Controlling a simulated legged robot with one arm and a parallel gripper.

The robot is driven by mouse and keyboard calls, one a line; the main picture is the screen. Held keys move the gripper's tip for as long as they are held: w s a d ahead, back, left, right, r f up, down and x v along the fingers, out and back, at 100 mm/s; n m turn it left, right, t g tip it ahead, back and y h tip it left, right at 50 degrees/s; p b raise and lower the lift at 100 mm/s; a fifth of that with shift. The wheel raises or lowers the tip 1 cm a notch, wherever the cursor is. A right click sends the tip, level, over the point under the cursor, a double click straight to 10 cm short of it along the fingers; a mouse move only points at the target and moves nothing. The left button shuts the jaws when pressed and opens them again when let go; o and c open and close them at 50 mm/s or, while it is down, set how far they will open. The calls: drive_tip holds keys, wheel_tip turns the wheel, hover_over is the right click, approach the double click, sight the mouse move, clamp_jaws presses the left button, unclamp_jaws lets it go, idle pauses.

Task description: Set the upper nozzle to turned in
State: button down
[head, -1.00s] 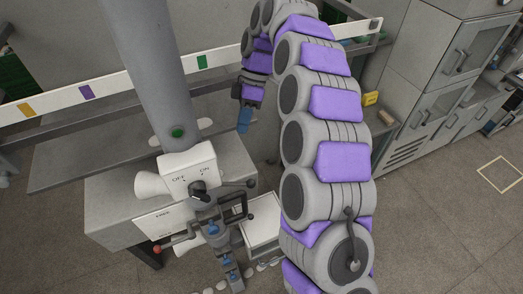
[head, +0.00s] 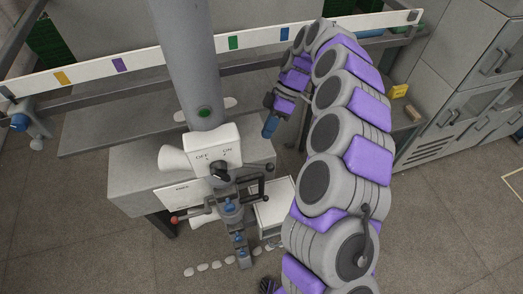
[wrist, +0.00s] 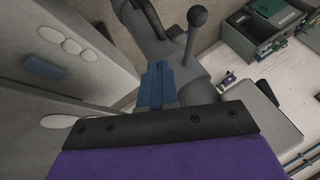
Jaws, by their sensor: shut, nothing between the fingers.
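A white machine head (head: 212,148) marked OFF and ON sits at the foot of a grey column. A white flared nozzle (head: 172,158) sticks out from its left side, and I take it as the upper one. A second pale flared part (head: 203,220) shows lower down, partly hidden by black and grey fittings. My gripper (head: 270,127), with blue fingertips, hangs in the air right of the machine head, apart from it. In the wrist view its blue fingers (wrist: 158,84) are shut and empty. The wrist view does not clearly show either nozzle.
A ball-topped grey lever (wrist: 195,18) stands beyond the fingers in the wrist view. A red-knobbed lever (head: 175,219) sticks out at the machine's lower left. A white rail (head: 180,55) with coloured marks runs behind. A white tray (head: 275,205) lies below my gripper.

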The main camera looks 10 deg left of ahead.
drive_tip(key=s+f+p, duration=0.2)
drive_tip(key=s+f, duration=0.2)
drive_tip(key=s, duration=0.1)
drive_tip(key=shift+s+a, duration=0.2)
drive_tip(key=shift+s, duration=0.15)
drive_tip(key=shift+f, duration=0.1)
drive_tip(key=shift+s+a, duration=0.1)
drive_tip(key=shift+s, duration=0.05)
